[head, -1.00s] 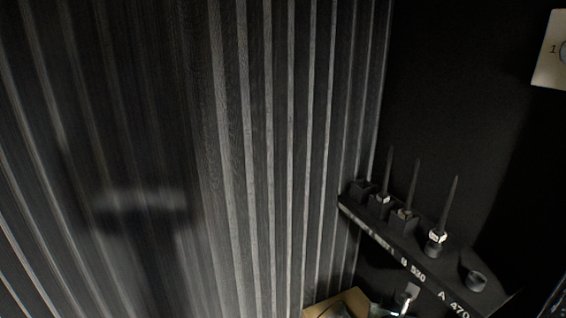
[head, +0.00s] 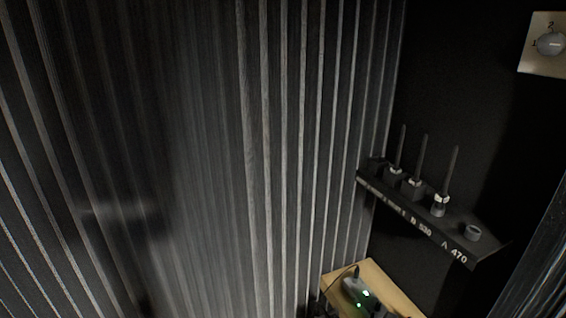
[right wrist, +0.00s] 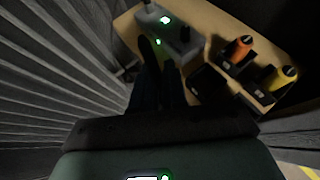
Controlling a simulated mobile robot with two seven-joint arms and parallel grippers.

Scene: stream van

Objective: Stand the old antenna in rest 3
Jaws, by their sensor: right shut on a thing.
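In the head view a dark shelf (head: 428,222) on the back wall carries a row of small holders. Three thin upright antennas stand in it: a left one (head: 401,148), a middle one (head: 420,157) and a right one (head: 449,176). A round holder (head: 473,232) at the right end stands empty. My right gripper (right wrist: 158,88) shows in the right wrist view as dark fingers, shut on a dark thing that barely stands out from them; I cannot tell whether it is the old antenna. The rest numbers are too small to read. My left gripper is out of view.
A wooden bench (head: 396,291) below the shelf bears a grey device (head: 353,284) with green lights. In the right wrist view an orange bottle (right wrist: 240,47) and a yellow bottle (right wrist: 282,77) stand in dark holders. Ribbed wall (head: 285,150) fills the left. A dial plate (head: 542,67) hangs upper right.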

